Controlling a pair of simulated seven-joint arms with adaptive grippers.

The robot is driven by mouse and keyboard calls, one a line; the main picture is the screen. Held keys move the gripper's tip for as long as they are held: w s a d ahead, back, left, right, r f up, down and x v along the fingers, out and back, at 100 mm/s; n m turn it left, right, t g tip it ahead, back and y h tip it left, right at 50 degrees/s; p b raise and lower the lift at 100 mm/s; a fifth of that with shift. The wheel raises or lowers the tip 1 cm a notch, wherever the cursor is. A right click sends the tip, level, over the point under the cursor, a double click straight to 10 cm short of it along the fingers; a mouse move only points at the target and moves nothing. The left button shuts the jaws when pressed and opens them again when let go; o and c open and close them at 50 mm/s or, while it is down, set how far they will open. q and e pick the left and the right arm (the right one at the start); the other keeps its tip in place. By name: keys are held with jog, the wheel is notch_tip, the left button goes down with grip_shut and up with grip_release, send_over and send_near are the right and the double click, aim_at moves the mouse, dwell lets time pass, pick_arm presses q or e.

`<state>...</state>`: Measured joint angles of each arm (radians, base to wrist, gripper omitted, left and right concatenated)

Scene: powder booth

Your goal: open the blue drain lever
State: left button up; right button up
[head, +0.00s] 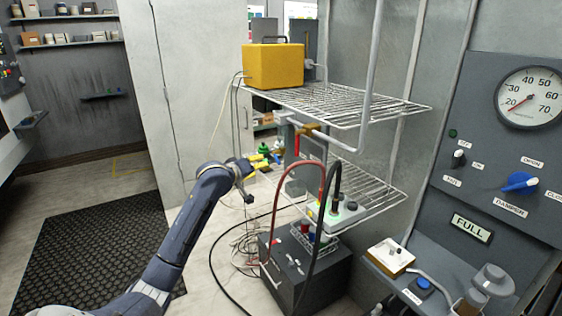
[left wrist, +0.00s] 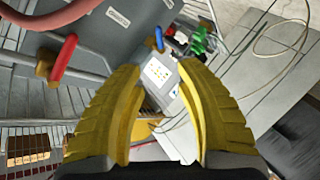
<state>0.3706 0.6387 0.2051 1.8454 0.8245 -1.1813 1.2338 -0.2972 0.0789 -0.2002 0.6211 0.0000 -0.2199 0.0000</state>
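A blue lever-like knob (head: 519,182) sits on the grey control panel at the right of the head view. My right gripper is not in view.
A wire rack (head: 345,106) holds a yellow box (head: 272,66). A red-handled brass valve (left wrist: 61,60) is at the left of the wrist view. Red and black hoses loop over a dark box (head: 308,278). A gauge (head: 529,97) tops the panel. A black mat (head: 95,245) lies on the floor.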

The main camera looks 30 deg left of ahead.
aim_at(277, 158)
pick_arm(q)
jog(key=x, duration=1.7)
jog(key=shift+w, duration=0.1)
jog(key=shift+c, duration=0.4)
grip_shut()
